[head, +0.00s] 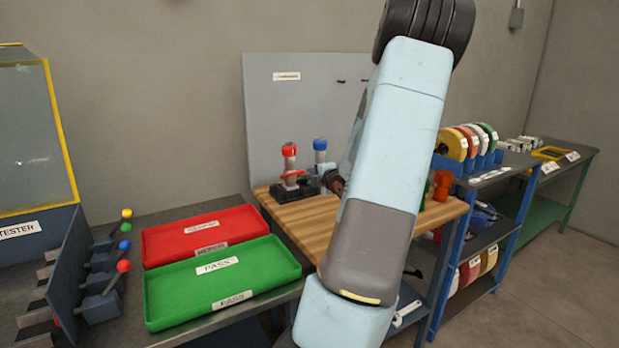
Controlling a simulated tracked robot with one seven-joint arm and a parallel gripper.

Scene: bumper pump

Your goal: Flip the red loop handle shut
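On the wooden bench top, a small device with a silver upright body and red cap (289,151) stands on a dark clear-looking base (296,188). A thin red part (292,173) shows low on it; it may be the red loop handle, but it is too small to tell its shape or whether it is open or shut. A similar blue-capped part (320,146) stands just right of it. My gripper (331,180) seems to be the dark shape right of the base, mostly hidden behind my arm. Its fingers cannot be made out, nor whether it touches anything.
A red tray (203,230) and green PASS tray (222,278) lie left of the wooden bench top (315,222). A tester with coloured-knob levers (103,285) stands far left. A grey panel (300,110) rises behind. A red-orange part (442,182) and shelves with coloured spools (458,143) are right.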

